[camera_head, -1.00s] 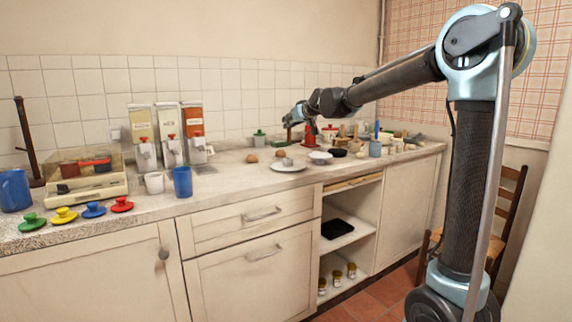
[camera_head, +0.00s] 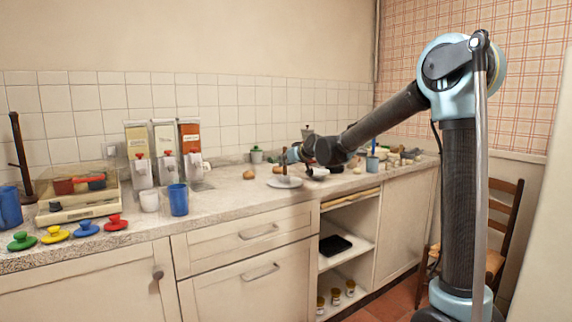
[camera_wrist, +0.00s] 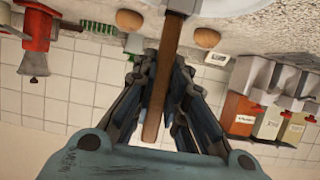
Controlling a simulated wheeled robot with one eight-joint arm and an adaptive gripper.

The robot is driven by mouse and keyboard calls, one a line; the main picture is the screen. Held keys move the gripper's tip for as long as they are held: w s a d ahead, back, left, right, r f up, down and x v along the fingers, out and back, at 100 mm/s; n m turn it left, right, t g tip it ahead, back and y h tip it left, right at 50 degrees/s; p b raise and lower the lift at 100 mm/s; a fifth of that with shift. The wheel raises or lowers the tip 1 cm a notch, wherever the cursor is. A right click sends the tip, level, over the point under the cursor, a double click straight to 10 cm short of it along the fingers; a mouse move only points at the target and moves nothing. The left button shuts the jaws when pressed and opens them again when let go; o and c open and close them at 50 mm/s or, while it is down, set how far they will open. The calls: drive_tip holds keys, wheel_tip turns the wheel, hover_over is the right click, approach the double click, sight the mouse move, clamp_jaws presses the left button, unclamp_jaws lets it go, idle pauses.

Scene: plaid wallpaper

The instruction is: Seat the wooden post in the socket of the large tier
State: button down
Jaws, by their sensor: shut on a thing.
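The wooden post (camera_wrist: 163,80) is a long brown bar held between the fingers of my gripper (camera_wrist: 160,75) in the wrist view. It also shows in the head view (camera_head: 285,164) as a thin upright bar below my gripper (camera_head: 291,155). The large tier (camera_head: 272,184) appears to be the round white plate on the counter; its edge shows in the wrist view (camera_wrist: 222,7). A small grey-brown socket (camera_wrist: 182,6) stands on it, at the post's far end. I cannot tell whether the post's end is inside the socket or just above it.
Brown round things (camera_wrist: 130,20) lie on the counter near the plate. Dispensers (camera_head: 164,153) and a blue cup (camera_head: 178,200) stand to the left. A red apparatus (camera_wrist: 38,30) shows in the wrist view. Several items crowd the counter at right.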

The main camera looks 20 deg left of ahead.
drive_tip(key=c, duration=1.6)
unclamp_jaws()
drive_tip(key=shift+f, duration=0.2)
drive_tip(key=shift+c, duration=0.2)
drive_tip(key=shift+r, duration=0.1)
